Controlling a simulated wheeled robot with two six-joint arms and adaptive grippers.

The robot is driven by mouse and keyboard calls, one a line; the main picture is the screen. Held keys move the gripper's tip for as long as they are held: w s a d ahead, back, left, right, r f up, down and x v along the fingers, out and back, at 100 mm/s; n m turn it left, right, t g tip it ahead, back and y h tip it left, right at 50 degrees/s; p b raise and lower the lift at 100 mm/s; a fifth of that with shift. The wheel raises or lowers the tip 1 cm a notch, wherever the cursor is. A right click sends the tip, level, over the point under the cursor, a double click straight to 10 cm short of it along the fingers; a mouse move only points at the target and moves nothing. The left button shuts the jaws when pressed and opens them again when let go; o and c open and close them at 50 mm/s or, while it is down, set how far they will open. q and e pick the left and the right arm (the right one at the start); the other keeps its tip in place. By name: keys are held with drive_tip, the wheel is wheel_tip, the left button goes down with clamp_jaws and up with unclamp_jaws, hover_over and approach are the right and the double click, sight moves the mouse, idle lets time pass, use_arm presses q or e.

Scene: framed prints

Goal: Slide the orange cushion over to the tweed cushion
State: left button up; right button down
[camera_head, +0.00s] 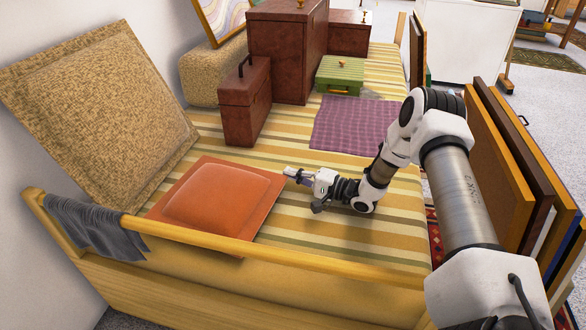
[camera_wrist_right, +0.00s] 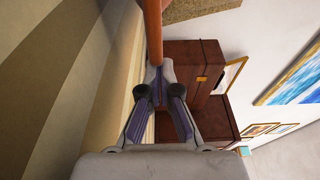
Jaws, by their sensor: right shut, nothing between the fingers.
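The orange cushion (camera_head: 217,196) lies flat on the striped bed or bench near its front rail. The tweed cushion (camera_head: 105,105) is large and tan, leaning tilted against the wall to the left of the orange one. My right gripper (camera_head: 287,172) is shut and empty, low over the stripes at the right edge of the orange cushion. In the right wrist view, the closed fingertips (camera_wrist_right: 158,75) point at the orange cushion's edge (camera_wrist_right: 153,30); they look very near or touching, I cannot tell which. My left gripper is not in view.
A grey cloth (camera_head: 95,227) hangs over the wooden front rail (camera_head: 300,255). Brown boxes (camera_head: 245,105), a green striped case (camera_head: 340,75) and a purple mat (camera_head: 355,125) lie farther back. Framed panels (camera_head: 510,150) stand at the right. Bare stripes separate the orange cushion from the boxes.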

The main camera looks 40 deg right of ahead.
drive_tip(key=shift+s+a, duration=0.1)
drive_tip(key=shift+a, duration=0.05)
wheel_tip(320, 180, up, 10)
idle(0.5)
